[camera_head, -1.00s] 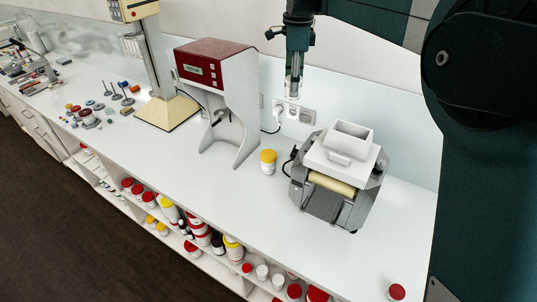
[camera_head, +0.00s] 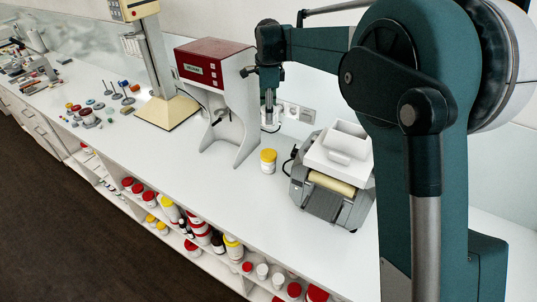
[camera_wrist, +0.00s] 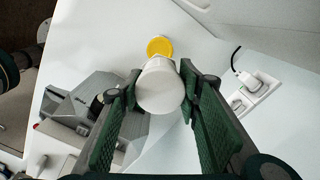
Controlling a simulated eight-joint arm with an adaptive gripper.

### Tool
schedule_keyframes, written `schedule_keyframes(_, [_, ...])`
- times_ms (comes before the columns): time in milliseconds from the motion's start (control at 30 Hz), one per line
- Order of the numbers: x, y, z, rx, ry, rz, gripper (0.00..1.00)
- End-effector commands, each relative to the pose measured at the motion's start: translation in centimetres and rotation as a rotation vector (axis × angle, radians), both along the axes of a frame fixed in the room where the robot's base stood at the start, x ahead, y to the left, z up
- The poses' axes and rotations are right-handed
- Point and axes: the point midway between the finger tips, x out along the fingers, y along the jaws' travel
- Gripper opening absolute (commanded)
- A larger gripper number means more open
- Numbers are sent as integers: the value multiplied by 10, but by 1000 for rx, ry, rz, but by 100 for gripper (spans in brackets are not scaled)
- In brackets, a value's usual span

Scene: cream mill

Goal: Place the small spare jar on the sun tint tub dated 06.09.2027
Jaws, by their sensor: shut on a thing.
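My gripper (camera_wrist: 161,80) is shut on a small white jar (camera_wrist: 160,88), one green finger on each side of it. In the head view my gripper (camera_head: 269,112) hangs in front of the back wall, just right of the red-and-white machine; the jar is hard to make out there. A tub with a yellow lid and white body (camera_head: 268,161) stands alone on the counter below, apart from the gripper. In the wrist view its yellow lid (camera_wrist: 160,46) shows beyond the jar. No date on its label can be read.
The red-and-white machine (camera_head: 205,70) stands left of the tub, the grey roller mill (camera_head: 330,185) with its white hopper right of it. Sockets (camera_head: 294,113) and a plug are on the wall behind. Several red-, white- and yellow-lidded tubs (camera_head: 233,244) fill the shelf below. Counter (camera_head: 225,180) is clear around the tub.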

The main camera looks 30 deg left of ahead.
Motion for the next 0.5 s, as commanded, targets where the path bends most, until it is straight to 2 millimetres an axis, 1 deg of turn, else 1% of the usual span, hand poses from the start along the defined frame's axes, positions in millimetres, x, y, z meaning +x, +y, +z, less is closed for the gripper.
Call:
schedule_keyframes(33, [0,0,-13,0,0,0,27])
schedule_keyframes(100, [0,0,-28,0,0,0,27])
schedule_keyframes(200, [0,0,-44,0,0,0,27])
schedule_keyframes(333, [0,0,-55,0,0,0,27])
schedule_keyframes(500, [0,0,-59,0,0,0,27])
